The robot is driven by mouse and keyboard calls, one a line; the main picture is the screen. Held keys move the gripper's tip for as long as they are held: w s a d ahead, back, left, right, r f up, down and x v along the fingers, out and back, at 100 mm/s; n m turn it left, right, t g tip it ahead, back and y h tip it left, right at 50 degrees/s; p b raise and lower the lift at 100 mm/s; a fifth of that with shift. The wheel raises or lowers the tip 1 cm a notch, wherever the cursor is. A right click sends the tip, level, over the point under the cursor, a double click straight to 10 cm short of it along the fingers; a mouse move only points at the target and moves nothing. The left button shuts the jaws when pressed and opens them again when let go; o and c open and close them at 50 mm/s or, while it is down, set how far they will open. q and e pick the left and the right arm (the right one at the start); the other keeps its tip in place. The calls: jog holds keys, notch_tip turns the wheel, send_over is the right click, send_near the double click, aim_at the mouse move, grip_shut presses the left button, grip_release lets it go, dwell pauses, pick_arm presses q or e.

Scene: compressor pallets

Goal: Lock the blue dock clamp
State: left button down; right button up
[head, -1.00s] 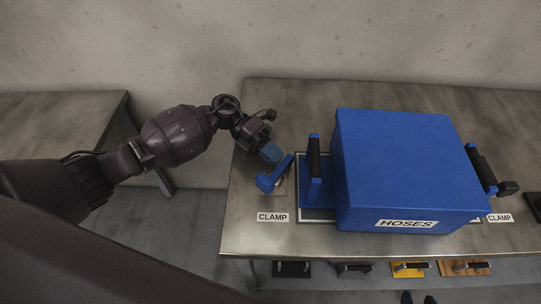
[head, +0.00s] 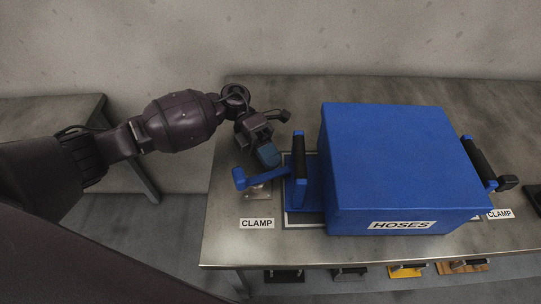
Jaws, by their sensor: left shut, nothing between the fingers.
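The blue dock clamp's lever (head: 262,177) is on the bench left of the blue HOSES box (head: 400,165), above a CLAMP label (head: 257,223). It lies nearly level across the picture, its raised knob end at the left and its other end by the box's left handle (head: 299,170). My left gripper (head: 268,157) is shut and empty. Its blue-grey fingertips are just behind the lever, at or very near its right half; I cannot tell if they touch. My right gripper is not in view.
A black-ended clamp (head: 507,183) sits by the box's right handle (head: 478,160), near another CLAMP label (head: 499,213). The bench (head: 225,245) is bare at its left front. Several handled items lie below its front edge. Another table (head: 50,120) stands at the left.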

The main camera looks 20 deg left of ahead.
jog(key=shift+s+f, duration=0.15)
pick_arm(q)
jog(key=shift+w+a+r, duration=0.15)
jog(key=shift+w+a, duration=0.2)
jog(key=shift+a, duration=0.05)
jog(key=b+v, duration=0.1)
jog(key=v, duration=0.8)
jog(key=shift+w+a+r, duration=0.1)
jog(key=shift+w+a, duration=0.1)
jog(key=shift+a, duration=0.1)
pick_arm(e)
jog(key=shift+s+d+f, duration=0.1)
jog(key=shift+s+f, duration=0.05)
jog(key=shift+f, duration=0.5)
